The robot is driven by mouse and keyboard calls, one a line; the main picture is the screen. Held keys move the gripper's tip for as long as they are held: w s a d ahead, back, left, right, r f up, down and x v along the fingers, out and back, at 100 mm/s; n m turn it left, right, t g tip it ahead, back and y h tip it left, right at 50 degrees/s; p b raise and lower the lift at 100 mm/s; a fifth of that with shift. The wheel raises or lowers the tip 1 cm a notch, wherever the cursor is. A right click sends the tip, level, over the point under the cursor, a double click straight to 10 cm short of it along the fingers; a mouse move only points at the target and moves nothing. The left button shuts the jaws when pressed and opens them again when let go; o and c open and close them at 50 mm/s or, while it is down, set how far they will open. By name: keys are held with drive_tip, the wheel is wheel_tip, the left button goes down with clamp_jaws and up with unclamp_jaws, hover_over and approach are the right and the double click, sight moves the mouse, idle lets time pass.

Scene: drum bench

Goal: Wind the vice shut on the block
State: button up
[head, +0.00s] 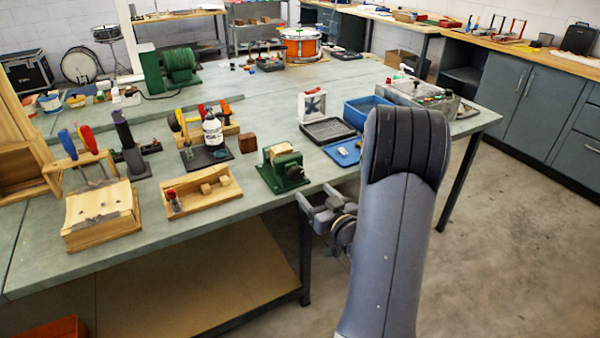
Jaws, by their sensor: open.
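The green vice (283,178) stands at the front edge of the bench, left of my arm. A pale wooden block (280,149) shows at the top of the vice, between its jaws. Whether the jaws touch it is too small to tell. A dark round part, seemingly the handwheel (296,174), shows on the vice's front right side. My gripper (312,201) is open and empty, just off the bench edge, to the right of and below the vice. My arm hides part of the gripper's wrist.
A wooden tray (172,211) lies left of the vice, with a small brown block (248,143) behind it. A black tray (328,131), a blue bin (365,110) and a blue tray (345,153) are to the right. Open floor lies in front of the bench.

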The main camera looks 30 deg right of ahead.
sight(298, 175)
drive_tip(key=w+p, duration=0.1)
drive_tip(key=w, duration=0.8)
drive_tip(key=shift+w+a, duration=0.15)
drive_tip(key=shift+a, duration=0.05)
drive_tip(key=c, duration=1)
